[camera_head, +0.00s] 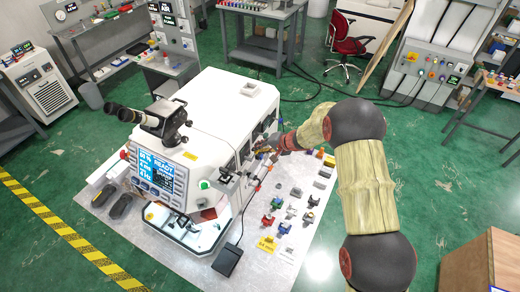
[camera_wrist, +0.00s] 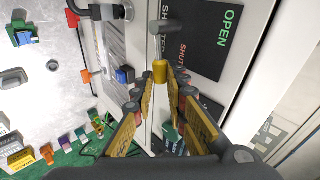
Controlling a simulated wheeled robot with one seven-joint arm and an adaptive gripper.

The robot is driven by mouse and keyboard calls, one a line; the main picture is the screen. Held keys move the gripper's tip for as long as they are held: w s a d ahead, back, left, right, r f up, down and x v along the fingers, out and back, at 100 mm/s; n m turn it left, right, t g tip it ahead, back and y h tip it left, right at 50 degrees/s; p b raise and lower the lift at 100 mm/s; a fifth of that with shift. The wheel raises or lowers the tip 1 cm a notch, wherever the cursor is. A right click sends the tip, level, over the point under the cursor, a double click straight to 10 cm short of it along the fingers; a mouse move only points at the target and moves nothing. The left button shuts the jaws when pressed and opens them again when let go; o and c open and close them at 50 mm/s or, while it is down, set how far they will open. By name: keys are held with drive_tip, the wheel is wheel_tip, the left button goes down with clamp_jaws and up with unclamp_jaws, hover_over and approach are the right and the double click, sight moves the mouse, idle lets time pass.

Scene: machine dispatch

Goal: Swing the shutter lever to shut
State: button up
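The shutter lever (camera_wrist: 161,55) shows in the wrist view as a grey rod with a yellow-gold end piece, beside a dark label plate (camera_wrist: 205,35) marked OPEN and SHUT on the white machine's side. My gripper (camera_wrist: 162,84) points at it, its two yellow-brown padded fingers apart with a gap between them. The gold end piece lies at the fingertips, in line with the gap; I cannot tell whether either finger touches it. In the head view my gripper (camera_head: 268,152) is at the right side of the white machine (camera_head: 225,95), and the lever is too small to make out.
A display panel (camera_head: 158,172) reads READY. Red-handled clamps (camera_wrist: 72,16) and a grey pipe fitting (camera_wrist: 105,12) are left of the lever.

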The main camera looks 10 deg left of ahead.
drive_tip(key=o, duration=0.4)
drive_tip(key=v, duration=1.2)
drive_tip(key=shift+a, duration=0.1)
